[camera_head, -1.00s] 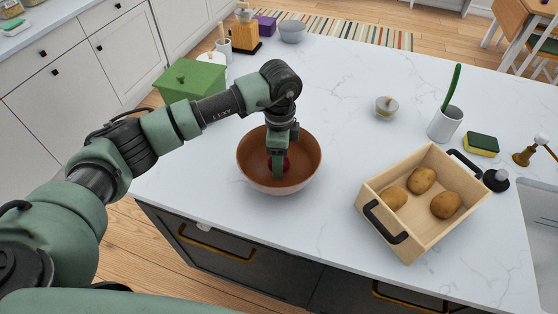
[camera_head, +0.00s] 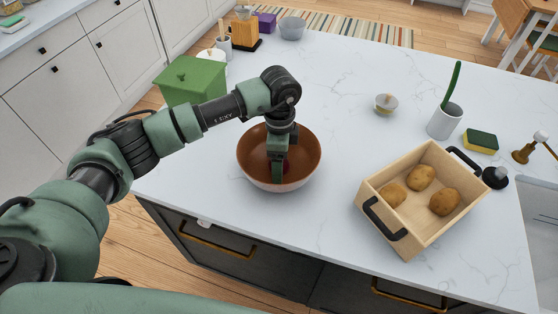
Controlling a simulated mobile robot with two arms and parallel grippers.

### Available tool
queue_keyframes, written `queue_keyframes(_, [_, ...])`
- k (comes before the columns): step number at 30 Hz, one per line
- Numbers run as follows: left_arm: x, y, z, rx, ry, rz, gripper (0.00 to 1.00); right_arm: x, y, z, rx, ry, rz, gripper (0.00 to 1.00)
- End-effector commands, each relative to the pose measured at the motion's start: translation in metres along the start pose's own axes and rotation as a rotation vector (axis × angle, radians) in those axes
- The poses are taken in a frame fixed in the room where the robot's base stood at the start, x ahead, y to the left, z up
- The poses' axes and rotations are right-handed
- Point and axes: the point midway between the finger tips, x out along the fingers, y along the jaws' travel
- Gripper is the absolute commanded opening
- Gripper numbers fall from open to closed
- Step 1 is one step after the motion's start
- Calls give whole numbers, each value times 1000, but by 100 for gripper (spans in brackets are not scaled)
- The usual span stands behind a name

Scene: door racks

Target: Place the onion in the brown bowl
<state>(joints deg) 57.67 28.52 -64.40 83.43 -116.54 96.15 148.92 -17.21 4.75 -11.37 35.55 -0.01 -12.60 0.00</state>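The brown bowl (camera_head: 254,168) stands on the white countertop near its front edge. My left arm reaches in from the left, and its gripper (camera_head: 277,180) points down inside the bowl. A dark red patch of the onion (camera_head: 287,167) shows in the bowl right behind the gripper. The gripper covers most of the onion, and I cannot tell whether the fingers are closed on it or apart from it. My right gripper is not in view.
A wooden crate (camera_head: 432,238) with potatoes stands to the right of the bowl. A green box (camera_head: 190,80) is behind my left arm. A small jar (camera_head: 386,104), a white cup (camera_head: 444,122) and a sponge (camera_head: 480,141) stand farther back. The counter between bowl and crate is clear.

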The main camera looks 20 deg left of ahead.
Motion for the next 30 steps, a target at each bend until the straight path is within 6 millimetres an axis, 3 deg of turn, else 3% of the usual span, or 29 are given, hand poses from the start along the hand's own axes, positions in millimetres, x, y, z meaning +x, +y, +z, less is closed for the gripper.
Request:
queue_keyframes(5, [-22, -2, 0, -1, 3, -5, 74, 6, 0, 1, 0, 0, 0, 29])
queue_keyframes(12, [-75, -2, 0, -1, 2, -6, 74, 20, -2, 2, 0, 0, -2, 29])
queue_keyframes(18, [-108, -1, 0, 0, 2, -4, 74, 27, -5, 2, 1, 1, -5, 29])
queue_keyframes(24, [-122, 0, 0, 0, 1, -1, 74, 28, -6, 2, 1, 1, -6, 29])
queue_keyframes(30, [-122, 0, 0, 0, 1, -1, 74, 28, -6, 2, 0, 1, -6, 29])
